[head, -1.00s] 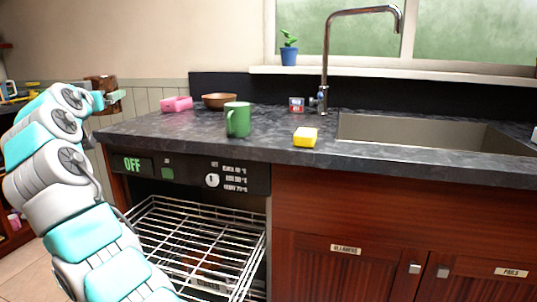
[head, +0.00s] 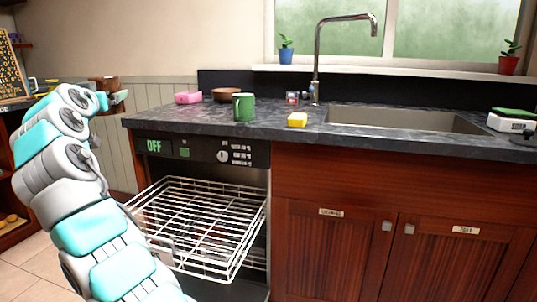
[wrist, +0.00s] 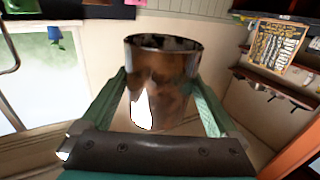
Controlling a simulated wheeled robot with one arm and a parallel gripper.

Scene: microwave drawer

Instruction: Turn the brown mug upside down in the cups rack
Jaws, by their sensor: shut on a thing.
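The brown mug (wrist: 165,85) is between the two fingers of my gripper (wrist: 160,108), which is shut on it. In the wrist view its rim is toward the top of the picture. That view looks inverted, with the counter at the top, so the rim seems to face down. In the head view the mug (head: 103,84) is small and partly hidden by my gripper (head: 117,97), up at the left, off the counter's end. A white wire rack (head: 205,218) is pulled out of the dishwasher, low and right of my gripper; it looks largely empty.
The dark counter (head: 370,143) holds a green mug (head: 243,107), yellow sponge (head: 297,120), pink item (head: 188,97) and brown bowl (head: 226,94). The dishwasher panel (head: 190,151) reads OFF. Floor (head: 25,250) shows at lower left.

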